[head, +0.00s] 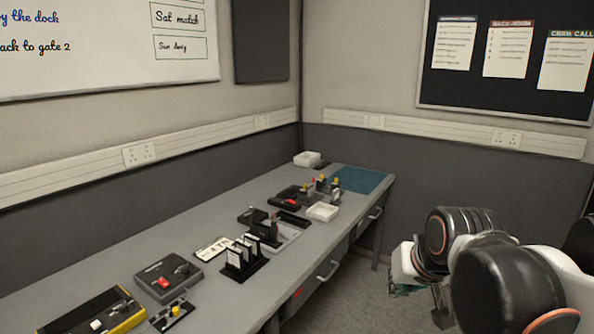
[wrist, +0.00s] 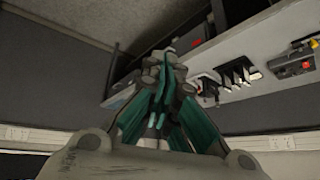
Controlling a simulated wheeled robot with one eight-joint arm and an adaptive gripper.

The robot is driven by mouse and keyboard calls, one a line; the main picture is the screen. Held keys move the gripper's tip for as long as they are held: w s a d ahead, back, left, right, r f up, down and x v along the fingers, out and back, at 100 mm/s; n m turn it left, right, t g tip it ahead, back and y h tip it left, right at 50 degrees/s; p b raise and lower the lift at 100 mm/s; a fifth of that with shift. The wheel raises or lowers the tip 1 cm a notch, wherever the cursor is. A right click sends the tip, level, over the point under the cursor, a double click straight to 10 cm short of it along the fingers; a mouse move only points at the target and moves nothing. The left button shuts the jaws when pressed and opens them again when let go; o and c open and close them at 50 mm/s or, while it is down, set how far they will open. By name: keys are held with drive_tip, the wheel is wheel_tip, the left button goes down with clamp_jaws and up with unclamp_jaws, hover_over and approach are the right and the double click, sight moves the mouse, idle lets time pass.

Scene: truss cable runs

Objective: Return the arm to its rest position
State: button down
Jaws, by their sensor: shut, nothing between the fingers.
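My gripper (wrist: 160,95) shows in the wrist view with its green and grey fingers together and nothing between them. In the head view my arm is folded at the right, and my gripper (head: 402,287) shows only in part at its left end, low and clear of the bench. The grey bench (head: 215,237) stands to the left of the arm, with a gap of floor between them. No object is held.
A drawer handle (head: 328,271) sticks out from the bench front. Carpeted floor (head: 365,305) is clear between bench and arm.

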drive_tip(key=s+f+n, duration=0.1)
drive_tip(key=s+f, duration=0.3)
drive_tip(key=s, duration=0.8)
drive_tip(key=shift+s+d, duration=0.25)
drive_tip(key=shift+s, duration=0.15)
drive_tip(key=shift+a, duration=0.1)
